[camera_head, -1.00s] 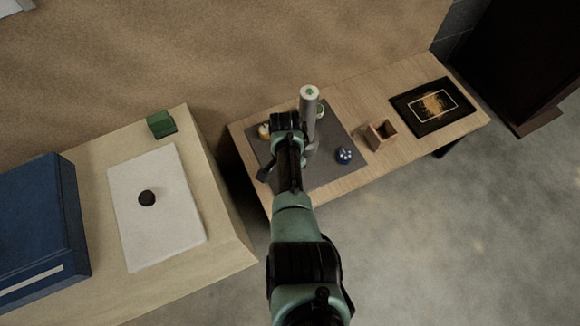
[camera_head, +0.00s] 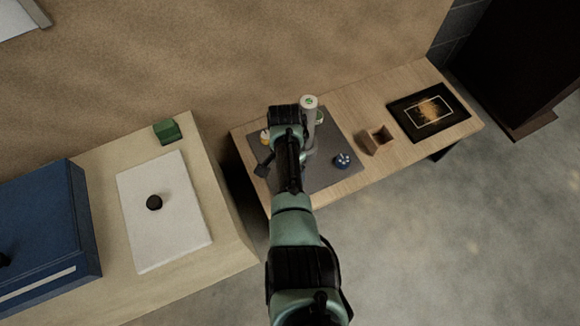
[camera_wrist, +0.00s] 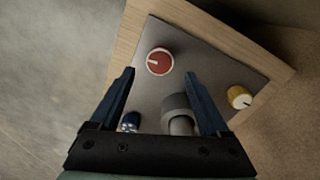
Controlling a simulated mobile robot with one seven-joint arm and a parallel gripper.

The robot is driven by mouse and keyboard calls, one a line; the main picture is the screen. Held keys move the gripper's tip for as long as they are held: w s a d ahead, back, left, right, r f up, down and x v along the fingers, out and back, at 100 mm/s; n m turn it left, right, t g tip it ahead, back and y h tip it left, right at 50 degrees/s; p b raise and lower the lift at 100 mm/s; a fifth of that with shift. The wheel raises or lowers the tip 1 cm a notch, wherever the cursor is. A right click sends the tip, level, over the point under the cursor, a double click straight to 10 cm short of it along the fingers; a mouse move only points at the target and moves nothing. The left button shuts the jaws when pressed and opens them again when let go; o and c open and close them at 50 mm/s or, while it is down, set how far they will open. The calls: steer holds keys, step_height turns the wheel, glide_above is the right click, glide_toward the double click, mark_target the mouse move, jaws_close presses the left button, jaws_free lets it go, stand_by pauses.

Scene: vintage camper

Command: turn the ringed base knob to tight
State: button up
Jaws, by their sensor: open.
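A red knob (camera_wrist: 159,62) with a pale ring around it and a white pointer line sits on the grey panel (camera_wrist: 205,60) in the wrist view. My gripper (camera_wrist: 160,73) is open and empty, its two fingers apart with the red knob between and beyond their tips in the picture. I cannot tell the height gap. In the head view my arm hides the red knob. A thick grey post (camera_wrist: 180,122) stands between the fingers nearer the palm. It also shows in the head view as a pale upright post (camera_head: 310,108) beside my wrist.
A yellow knob (camera_wrist: 239,97) and a dark blue knob (camera_wrist: 130,122) sit on the same panel. On the wooden table (camera_head: 350,186) are a small open wooden box (camera_head: 377,140) and a black framed picture (camera_head: 429,110). A counter with a white board (camera_head: 165,225) stands left.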

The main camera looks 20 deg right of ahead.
step_height(320, 180, up, 7)
steer(key=p, duration=0.3)
steer(key=shift+w+r, duration=0.15)
steer(key=shift+r, duration=0.05)
steer(key=shift+a, duration=0.1)
